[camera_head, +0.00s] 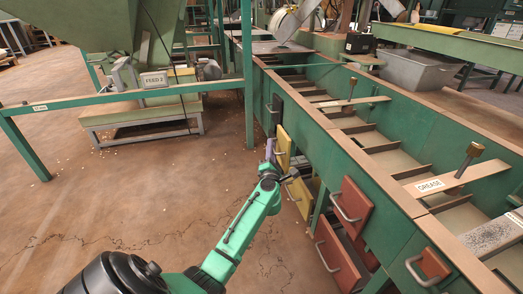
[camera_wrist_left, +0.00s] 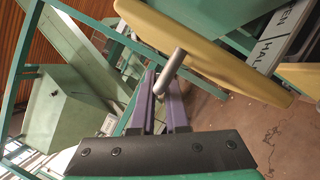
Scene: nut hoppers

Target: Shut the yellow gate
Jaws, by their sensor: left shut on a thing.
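The upper yellow gate (camera_head: 284,142) hangs on the front of the green hopper row, and it fills the upper part of the left wrist view as a yellow panel (camera_wrist_left: 215,52). A second yellow gate (camera_head: 301,198) sits below it, partly behind my arm. My left gripper (camera_head: 269,150) is at the upper yellow gate. In the left wrist view its purple fingers (camera_wrist_left: 159,98) are shut on a grey metal bar handle (camera_wrist_left: 172,68) standing out from the panel. Whether the gate is fully open is unclear. My right gripper is not in view.
Red gates (camera_head: 353,206) with metal handles sit nearer along the row, and a dark gate (camera_head: 277,106) sits farther along. A green frame rail (camera_head: 120,97) and a feed hopper (camera_head: 105,28) stand at the left. The brown floor (camera_head: 110,200) between is mostly clear.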

